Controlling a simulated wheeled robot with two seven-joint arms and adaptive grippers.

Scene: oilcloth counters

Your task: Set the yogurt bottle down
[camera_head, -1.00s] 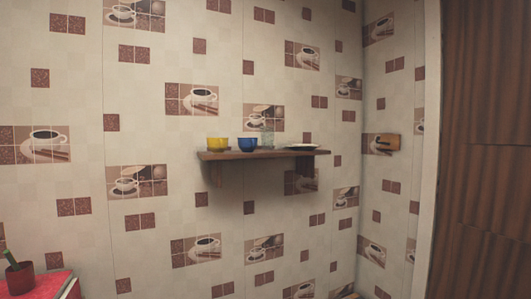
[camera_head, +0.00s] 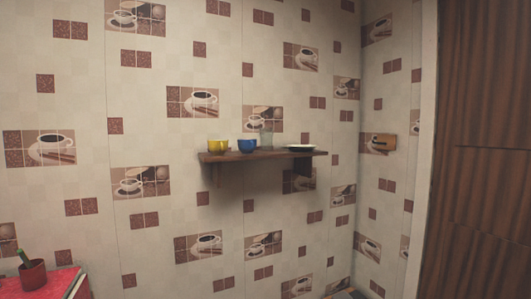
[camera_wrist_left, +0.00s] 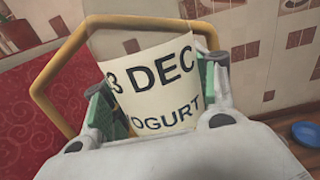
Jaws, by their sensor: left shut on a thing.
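The yogurt bottle (camera_wrist_left: 150,75) shows large and close in the left wrist view, tilted, with a pale label reading "3 DEC" and "OGURT". My left gripper (camera_wrist_left: 157,92) is shut on it, with a green-padded finger on each side. Its lower part is hidden behind the gripper. A yellow bar loops around the bottle in the picture; I cannot tell what it belongs to. Neither the bottle nor a gripper shows in the head view. My right gripper is not in view.
A wooden wall shelf (camera_head: 262,155) holds a yellow cup (camera_head: 218,146), a blue cup (camera_head: 247,146), a glass (camera_head: 266,139) and a plate (camera_head: 300,148). A red surface (camera_head: 50,282) at lower left carries a red pot (camera_head: 33,273). A blue bowl (camera_wrist_left: 305,133) shows at right in the wrist view.

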